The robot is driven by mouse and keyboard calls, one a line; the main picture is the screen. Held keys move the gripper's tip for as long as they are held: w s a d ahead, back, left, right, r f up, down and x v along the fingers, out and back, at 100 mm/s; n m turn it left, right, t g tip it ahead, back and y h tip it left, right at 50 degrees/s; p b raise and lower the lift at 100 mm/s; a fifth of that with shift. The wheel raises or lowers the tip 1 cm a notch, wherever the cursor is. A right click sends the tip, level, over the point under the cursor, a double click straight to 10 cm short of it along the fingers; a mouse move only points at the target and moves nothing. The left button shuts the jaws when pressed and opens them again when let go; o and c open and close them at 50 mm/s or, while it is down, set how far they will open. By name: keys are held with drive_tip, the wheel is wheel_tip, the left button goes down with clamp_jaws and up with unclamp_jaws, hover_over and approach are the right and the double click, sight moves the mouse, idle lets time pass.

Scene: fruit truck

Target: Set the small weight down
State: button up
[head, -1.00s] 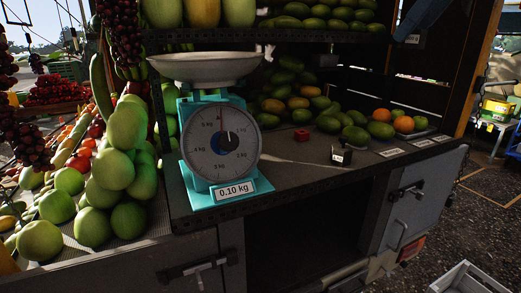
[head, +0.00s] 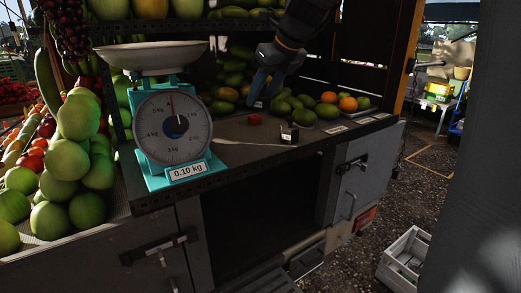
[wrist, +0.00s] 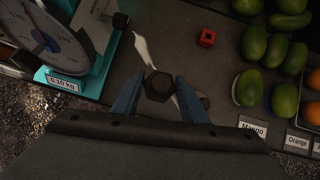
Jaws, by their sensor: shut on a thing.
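My gripper (wrist: 158,88) is shut on a small dark six-sided weight (wrist: 158,86), held between its blue fingertips in the wrist view. In the head view my gripper (head: 261,90) hangs above the back of the counter (head: 235,148), near the fruit. The weight is too dark there to make out clearly. The turquoise scale (head: 172,127) stands at the left with a wide metal pan (head: 150,57); its label reads 0.10 kg. The inside of the pan is mostly hidden. The scale's dial (wrist: 45,35) also shows at the left of the wrist view.
A red block (head: 254,119) and a small black item (head: 289,133) stand on the counter. Mangoes (head: 300,110) and oranges (head: 347,103) lie behind, with price labels (wrist: 252,128) in front. A pale streak crosses bare counter right of the scale. A crate (head: 405,258) sits on the ground.

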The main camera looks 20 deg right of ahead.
wheel_tip(320, 180, down, 12)
drive_tip(key=shift+w+f+p, duration=0.1)
drive_tip(key=shift+f+p, duration=0.05)
drive_tip(key=shift+p, duration=0.3)
drive_tip(key=o, duration=1.5)
drive_tip(key=shift+f, duration=0.15)
drive_tip(key=shift+c, duration=0.2)
drive_tip(key=shift+r, duration=0.3)
drive_tip(key=b+v, duration=0.1)
drive_tip(key=v, duration=1)
drive_tip(key=shift+s+r+b, duration=0.25)
drive_tip(key=shift+s+b, duration=0.05)
drive_tip(key=shift+s, duration=0.05)
